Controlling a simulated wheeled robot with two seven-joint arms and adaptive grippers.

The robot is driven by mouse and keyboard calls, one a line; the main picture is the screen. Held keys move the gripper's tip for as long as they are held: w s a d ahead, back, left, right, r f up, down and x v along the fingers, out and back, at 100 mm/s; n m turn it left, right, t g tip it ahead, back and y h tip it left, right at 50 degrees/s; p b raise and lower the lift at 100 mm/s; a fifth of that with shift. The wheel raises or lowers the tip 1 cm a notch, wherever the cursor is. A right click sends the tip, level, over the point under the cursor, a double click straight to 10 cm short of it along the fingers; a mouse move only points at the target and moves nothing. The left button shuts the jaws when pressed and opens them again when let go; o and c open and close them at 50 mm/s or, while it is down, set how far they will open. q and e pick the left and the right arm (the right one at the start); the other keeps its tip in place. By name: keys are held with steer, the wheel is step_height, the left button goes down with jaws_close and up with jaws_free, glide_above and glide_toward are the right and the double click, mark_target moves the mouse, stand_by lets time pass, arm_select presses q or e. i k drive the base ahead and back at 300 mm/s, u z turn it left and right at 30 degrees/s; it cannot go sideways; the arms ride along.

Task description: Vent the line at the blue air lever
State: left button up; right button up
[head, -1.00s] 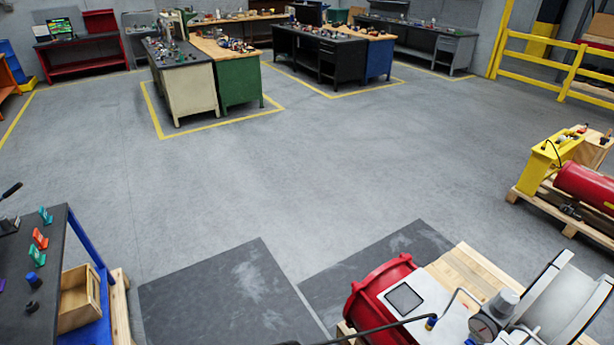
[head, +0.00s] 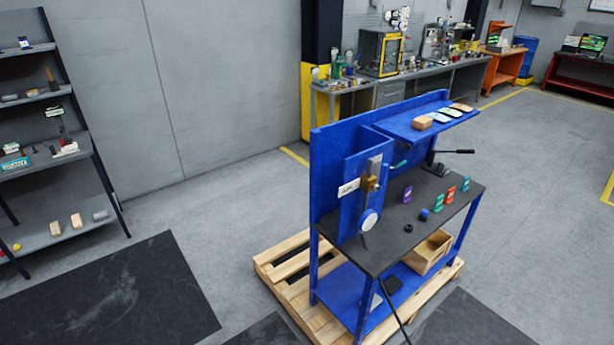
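A blue workbench (head: 318,150) stands right of centre in the head view, on a wooden pallet. On its blue upright panel are a brass fitting (head: 371,183), a white label (head: 348,188) too small to read, and a round white-faced gauge (head: 369,221) below. A small teal handle (head: 399,163) sticks out right of the brass fitting; I cannot tell if it is the blue air lever. A black-handled bar (head: 455,151) stands at the bench's far end. Neither of my grippers is in view.
Teal, red and purple small pieces (head: 451,194) stand on the dark benchtop (head: 400,236). A wooden box (head: 428,252) sits below. The pallet (head: 276,262) juts out left. A grey shelf rack (head: 55,206) stands left. Floor between rack and bench is clear, with dark mats (head: 105,300).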

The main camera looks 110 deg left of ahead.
mark_target(377, 187)
steer(key=u, duration=3.2)
